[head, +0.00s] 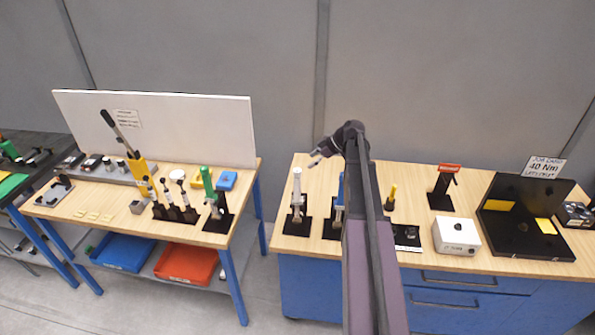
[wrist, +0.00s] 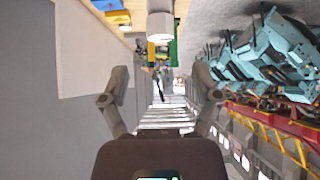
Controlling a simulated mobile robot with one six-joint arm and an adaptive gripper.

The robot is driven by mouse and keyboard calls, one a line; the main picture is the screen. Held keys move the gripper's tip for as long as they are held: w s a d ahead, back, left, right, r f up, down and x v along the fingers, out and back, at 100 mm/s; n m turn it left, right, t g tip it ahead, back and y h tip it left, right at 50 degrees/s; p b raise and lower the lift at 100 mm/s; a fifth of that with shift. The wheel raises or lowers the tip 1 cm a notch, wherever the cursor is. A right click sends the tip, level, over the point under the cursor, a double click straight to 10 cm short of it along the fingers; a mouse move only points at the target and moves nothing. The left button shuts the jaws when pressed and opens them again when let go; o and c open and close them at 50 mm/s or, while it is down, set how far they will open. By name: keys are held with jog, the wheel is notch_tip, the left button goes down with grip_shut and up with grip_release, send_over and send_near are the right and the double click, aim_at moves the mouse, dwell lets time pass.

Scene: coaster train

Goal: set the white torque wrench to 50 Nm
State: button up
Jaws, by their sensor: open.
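The white torque wrench (head: 297,188) stands upright in a black stand at the left end of the right bench in the head view. Its scale is too small to read. My gripper (head: 315,160) is just right of the wrench's upper end, apart from it, pointing left. In the wrist view my gripper (wrist: 160,88) has its two fingers spread with nothing between them. A pale cylinder, seemingly the white wrench (wrist: 160,25), shows at the top centre, beyond the fingers.
A blue-handled tool (head: 340,188) stands right of the white wrench, partly hidden by my arm. A yellow-handled tool (head: 391,196), a white box (head: 456,236) and a red-topped tool (head: 446,185) stand further right. A job card (head: 543,167) reads 40 Nm. A gap separates the benches.

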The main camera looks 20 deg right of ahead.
aim_at(298, 170)
jog(key=shift+f, duration=0.1)
jog(key=shift+b+x, duration=1.15)
jog(key=shift+x, duration=0.3)
jog(key=shift+b+x, duration=1.5)
jog(key=shift+x, duration=0.8)
grip_shut()
